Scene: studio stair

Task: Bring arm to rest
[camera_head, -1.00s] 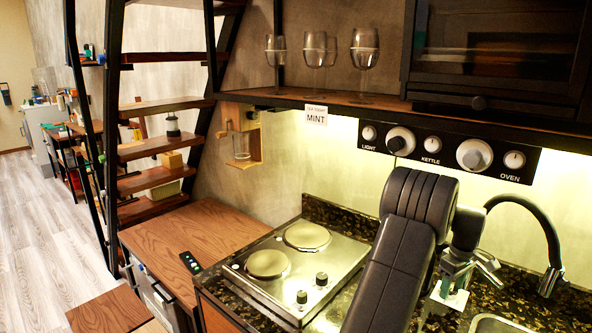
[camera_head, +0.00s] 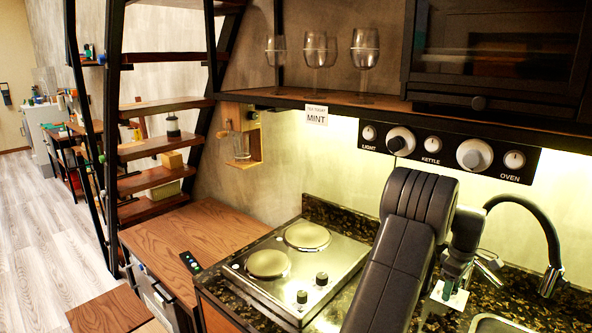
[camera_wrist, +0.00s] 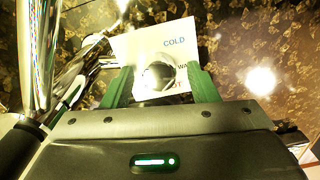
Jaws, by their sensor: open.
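My gripper (camera_wrist: 162,82) is open, with its two green fingers apart, pointing at a white card marked COLD, with parts of other words below (camera_wrist: 174,43). A shiny round metal end (camera_wrist: 160,74) shows between the fingers; I cannot tell whether they touch it. In the head view my gripper (camera_head: 456,272) hangs beside the sink tap, partly hidden by my arm. The card (camera_head: 450,297) shows just below it. The black tap (camera_head: 548,235) curves up at the right, with a metal lever (camera_head: 488,264) close to my gripper.
A two-plate hob (camera_head: 300,262) lies left of my arm. The sink (camera_head: 500,325) is at the lower right. A shelf (camera_head: 350,100) with three glasses and a knob panel (camera_head: 440,151) are above. A wooden top (camera_head: 190,240) and stairs (camera_head: 158,178) stand left.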

